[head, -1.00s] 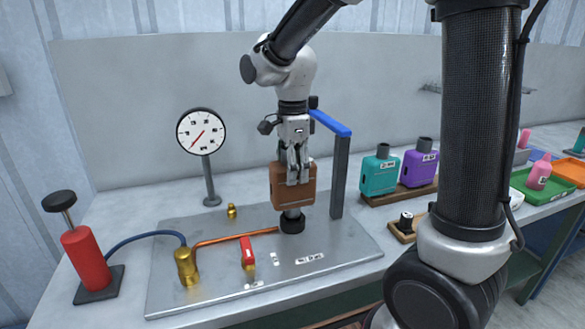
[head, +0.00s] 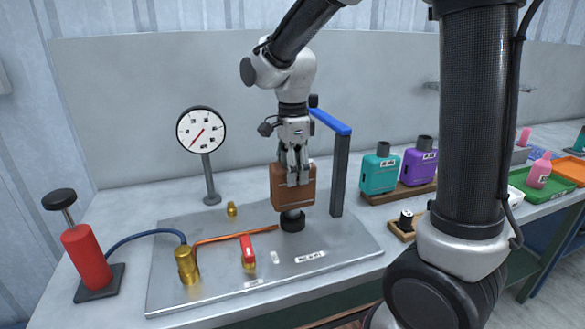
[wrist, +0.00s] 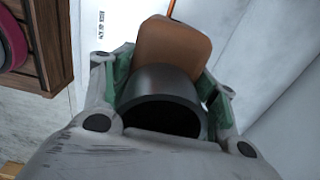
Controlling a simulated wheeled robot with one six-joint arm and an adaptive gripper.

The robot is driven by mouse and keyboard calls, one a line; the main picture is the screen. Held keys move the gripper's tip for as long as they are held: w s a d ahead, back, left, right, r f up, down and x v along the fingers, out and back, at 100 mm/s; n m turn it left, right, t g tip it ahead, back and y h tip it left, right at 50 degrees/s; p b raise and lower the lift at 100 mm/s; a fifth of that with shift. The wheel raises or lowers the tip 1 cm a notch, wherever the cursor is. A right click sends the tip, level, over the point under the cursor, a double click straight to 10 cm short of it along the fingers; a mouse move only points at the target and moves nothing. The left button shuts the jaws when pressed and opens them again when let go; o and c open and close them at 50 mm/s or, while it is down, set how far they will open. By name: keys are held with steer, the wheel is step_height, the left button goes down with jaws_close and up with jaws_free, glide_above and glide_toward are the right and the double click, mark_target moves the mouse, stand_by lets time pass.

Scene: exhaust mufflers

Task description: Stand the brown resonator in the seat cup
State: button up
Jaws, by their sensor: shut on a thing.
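The brown resonator (head: 293,188) is upright on the metal plate at the end of the copper pipe, with its lower end at the black seat cup (head: 292,221). Whether it is fully down in the cup cannot be told. My gripper (head: 293,176) comes from above and is shut on the resonator's upper part. In the wrist view, the gripper's fingers (wrist: 165,95) lie on both sides of the dark, open top pipe, with the brown body (wrist: 172,50) beyond. The cup is hidden in the wrist view.
A post with a blue arm (head: 339,165) stands close right of the resonator. A gauge (head: 201,130), red valve handle (head: 247,250) and red pump (head: 86,255) are to the left. Teal (head: 380,174) and purple (head: 418,166) mufflers stand on a wooden rack at right.

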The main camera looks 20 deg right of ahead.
steer(key=shift+f, duration=1.3)
stand_by(0.6)
steer(key=o, duration=1.2)
steer(key=shift+o, duration=0.2)
